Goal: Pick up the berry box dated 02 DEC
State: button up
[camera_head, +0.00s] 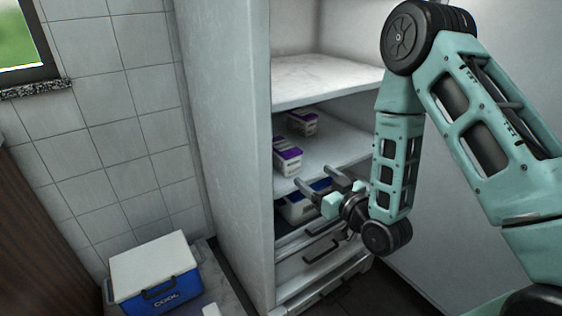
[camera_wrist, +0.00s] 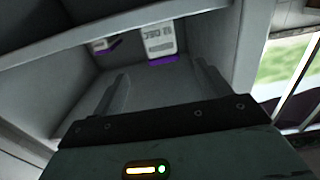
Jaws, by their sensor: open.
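A white and purple berry box (camera_head: 287,158) stands near the front of the middle shelf. In the wrist view, a box (camera_wrist: 160,42) shows a white face with "DEC" printed on it; the day number is too blurred to read surely. A second white and purple box (camera_head: 302,122) stands farther back, and part of a box also shows in the wrist view (camera_wrist: 102,44). My gripper (camera_head: 320,184) is open and empty, just in front of and below the front box. In the wrist view, its fingers (camera_wrist: 160,76) point toward the printed box, apart from it.
The middle shelf (camera_head: 335,150) lies in an open white cabinet, with an empty shelf (camera_head: 325,80) above. A white and blue container (camera_head: 297,208) sits below, over drawers (camera_head: 318,262). The cabinet's left wall (camera_head: 232,130) is close by. A blue cooler (camera_head: 158,288) stands at the lower left.

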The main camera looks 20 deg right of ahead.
aim_at(295, 161)
jog(key=x, duration=0.9)
jog(key=shift+a, duration=0.1)
jog(key=shift+x, duration=2.8)
jog(key=shift+a+r, duration=0.1)
jog(key=shift+a, duration=0.05)
jog(key=c, duration=1.3)
